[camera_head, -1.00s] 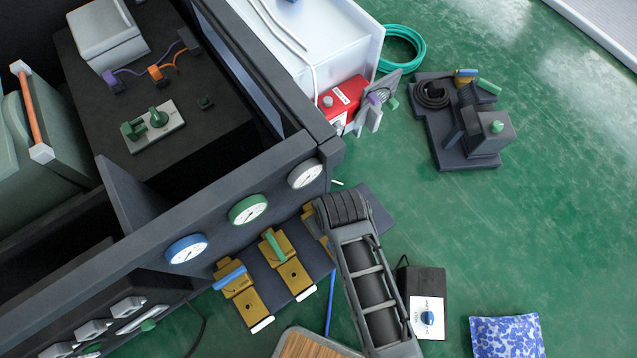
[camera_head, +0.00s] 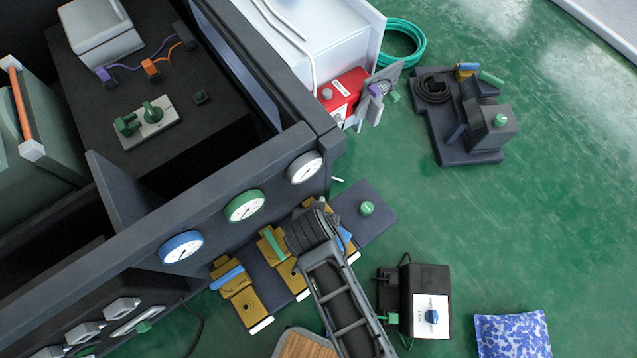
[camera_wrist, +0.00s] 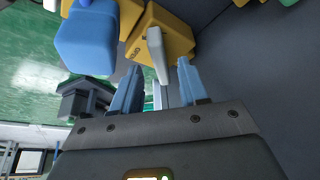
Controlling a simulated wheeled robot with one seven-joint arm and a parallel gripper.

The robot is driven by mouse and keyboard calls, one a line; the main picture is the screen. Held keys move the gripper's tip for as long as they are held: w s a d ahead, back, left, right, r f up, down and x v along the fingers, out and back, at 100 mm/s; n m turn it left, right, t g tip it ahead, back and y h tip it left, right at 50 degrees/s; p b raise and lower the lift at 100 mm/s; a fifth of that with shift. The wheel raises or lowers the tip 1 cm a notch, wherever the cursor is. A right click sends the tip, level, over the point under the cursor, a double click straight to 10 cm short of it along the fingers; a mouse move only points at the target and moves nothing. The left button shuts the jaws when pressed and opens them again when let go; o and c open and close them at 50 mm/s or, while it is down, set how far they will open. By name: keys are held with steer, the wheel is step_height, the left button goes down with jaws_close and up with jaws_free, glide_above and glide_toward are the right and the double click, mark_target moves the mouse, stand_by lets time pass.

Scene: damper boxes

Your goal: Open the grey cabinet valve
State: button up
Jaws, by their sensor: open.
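In the wrist view, a brass-yellow valve (camera_wrist: 177,32) marked "OPEN" carries a pale grey lever (camera_wrist: 156,52). My gripper (camera_wrist: 159,67) is open, with one blue-grey finger on each side of the lever's near end. I cannot tell whether either finger touches it. In the head view my gripper's end is at the right of the valve row, and my arm hides most of this valve there. Beside it stand a valve with a green lever (camera_head: 272,244) and one with a blue lever (camera_head: 226,278).
Three round gauges, blue (camera_head: 181,247), green (camera_head: 245,206) and white (camera_head: 304,167), sit on the dark cabinet edge above the valves. A green knob (camera_head: 367,208) is on the dark plate to the right. A black box (camera_head: 430,285) stands on the green floor, which is largely clear at right.

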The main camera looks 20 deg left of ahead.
steer(key=shift+b+x, duration=0.4)
steer(key=shift+x, duration=0.9)
steer(key=shift+c, duration=0.3)
jaws_close()
